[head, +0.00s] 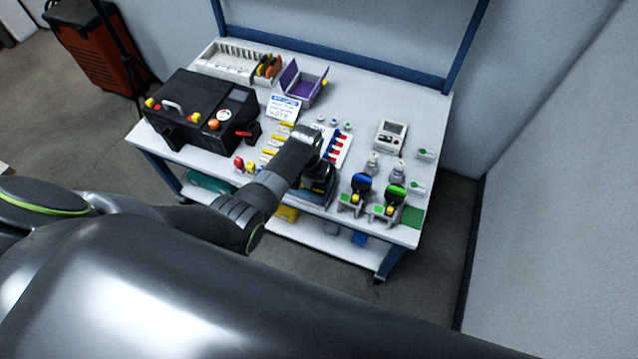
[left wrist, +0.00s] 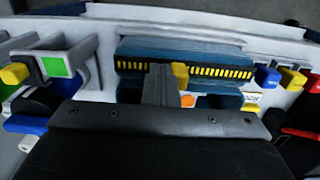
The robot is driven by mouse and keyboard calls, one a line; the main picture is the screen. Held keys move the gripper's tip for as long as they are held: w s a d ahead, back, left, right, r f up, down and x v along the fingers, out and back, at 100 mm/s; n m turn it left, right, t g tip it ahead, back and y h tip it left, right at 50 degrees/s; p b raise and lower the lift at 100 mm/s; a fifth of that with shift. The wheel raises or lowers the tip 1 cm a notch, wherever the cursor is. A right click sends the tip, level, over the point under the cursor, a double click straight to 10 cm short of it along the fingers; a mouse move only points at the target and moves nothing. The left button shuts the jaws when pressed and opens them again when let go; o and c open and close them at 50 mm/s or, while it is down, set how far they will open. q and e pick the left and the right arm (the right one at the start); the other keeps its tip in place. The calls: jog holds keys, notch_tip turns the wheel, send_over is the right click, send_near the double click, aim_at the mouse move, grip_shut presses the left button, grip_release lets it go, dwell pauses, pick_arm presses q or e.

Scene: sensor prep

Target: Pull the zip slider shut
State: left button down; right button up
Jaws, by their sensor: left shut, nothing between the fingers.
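A blue pouch (left wrist: 215,52) lies at the table's front edge. A black zip band with yellow teeth (left wrist: 222,71) runs across it in the left wrist view. The yellow zip slider (left wrist: 180,74) sits on this band, near its middle. My left gripper (left wrist: 158,85) is shut and empty, with its fingers just left of the slider; I cannot tell whether they touch it. In the head view my left gripper (head: 318,172) points down over the pouch (head: 316,196), hiding much of it and the slider. My right gripper is not in view.
Blue and red connectors (head: 337,148) lie on a white board behind the pouch. Two stands with blue (head: 361,182) and green (head: 396,192) tops are close on the right. A black case (head: 195,105) fills the left. A purple-lidded box (head: 303,85) stands behind.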

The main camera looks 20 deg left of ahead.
pick_arm(q)
jog(key=shift+a, duration=2.4)
jog(key=shift+w+a, duration=0.1)
jog(key=shift+a, duration=1.45)
jog(key=shift+d+p, duration=0.1)
jog(key=shift+p, duration=0.2)
jog(key=shift+d, duration=0.35)
notch_tip(320, 180, up, 7)
jog(key=p, duration=0.7)
jog(key=shift+p, duration=0.4)
jog(key=shift+f, duration=0.1)
